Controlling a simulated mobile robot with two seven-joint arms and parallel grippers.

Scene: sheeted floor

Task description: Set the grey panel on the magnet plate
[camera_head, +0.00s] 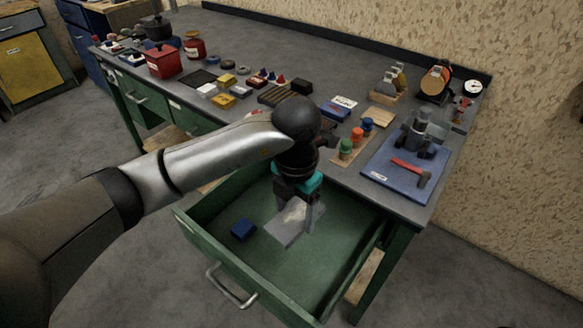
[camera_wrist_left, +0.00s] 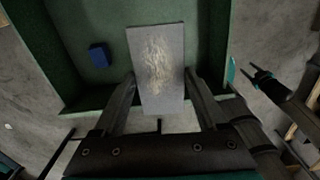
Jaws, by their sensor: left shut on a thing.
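The grey panel (camera_head: 287,226) is a flat, pale rectangle with a rough, lighter patch in its middle. My left gripper (camera_head: 299,200) is shut on it and holds it in or over the open green drawer. In the left wrist view the panel (camera_wrist_left: 158,75) lies between the two fingers of my left gripper (camera_wrist_left: 160,92) and sticks out well past them. I cannot tell which thing is the magnet plate; a flat dark plate (camera_head: 203,78) lies on the bench's left half. A dark pronged part at the right of the left wrist view may be my right gripper.
The drawer (camera_head: 325,258) is pulled out and holds a small blue block (camera_head: 243,230) left of the panel. The grey bench (camera_head: 270,42) carries red tins, small coloured parts, bottles and a blue mat (camera_head: 390,184) with a red hammer. Its back middle is clear.

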